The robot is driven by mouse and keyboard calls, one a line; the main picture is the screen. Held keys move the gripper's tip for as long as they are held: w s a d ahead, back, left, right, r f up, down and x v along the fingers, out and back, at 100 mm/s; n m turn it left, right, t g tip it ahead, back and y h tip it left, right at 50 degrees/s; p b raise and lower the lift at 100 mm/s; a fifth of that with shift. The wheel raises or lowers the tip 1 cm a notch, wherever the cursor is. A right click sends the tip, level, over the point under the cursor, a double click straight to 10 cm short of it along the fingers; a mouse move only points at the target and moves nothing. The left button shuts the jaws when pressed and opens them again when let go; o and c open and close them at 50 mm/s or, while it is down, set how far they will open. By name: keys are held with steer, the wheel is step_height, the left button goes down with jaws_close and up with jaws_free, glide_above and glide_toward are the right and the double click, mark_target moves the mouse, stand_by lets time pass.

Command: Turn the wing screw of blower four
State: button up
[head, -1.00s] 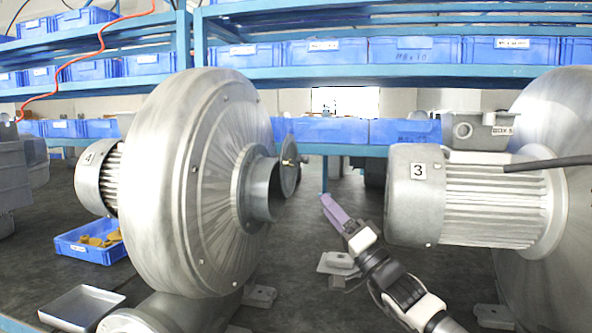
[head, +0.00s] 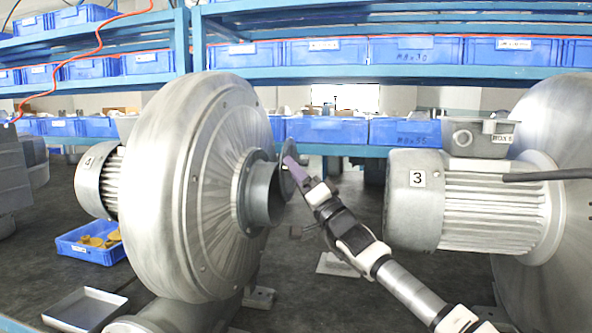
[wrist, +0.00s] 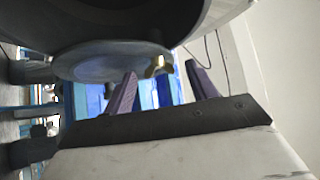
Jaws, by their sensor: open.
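Blower four (head: 190,190) is the large grey blower at left in the head view, with a "4" on its motor. A round flap (head: 292,168) stands at the mouth of its outlet pipe (head: 262,195); the flap also shows in the wrist view (wrist: 100,65). The brass wing screw (wrist: 156,66) sits at the flap's edge in the wrist view; in the head view my gripper hides it. My gripper (head: 291,165) has purple fingers, open and empty. In the wrist view the screw appears between the fingertips (wrist: 160,70); I cannot tell whether they touch it.
Blower three (head: 470,205) stands close on the right, its motor beside my arm. A blue bin with yellow parts (head: 90,252) and a metal tray (head: 85,308) lie at lower left. Blue shelving with bins (head: 325,130) runs behind. The bench between the blowers is mostly clear.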

steer(key=shift+w+a+r, duration=0.1)
steer(key=shift+w, duration=0.05)
steer(key=c, duration=1)
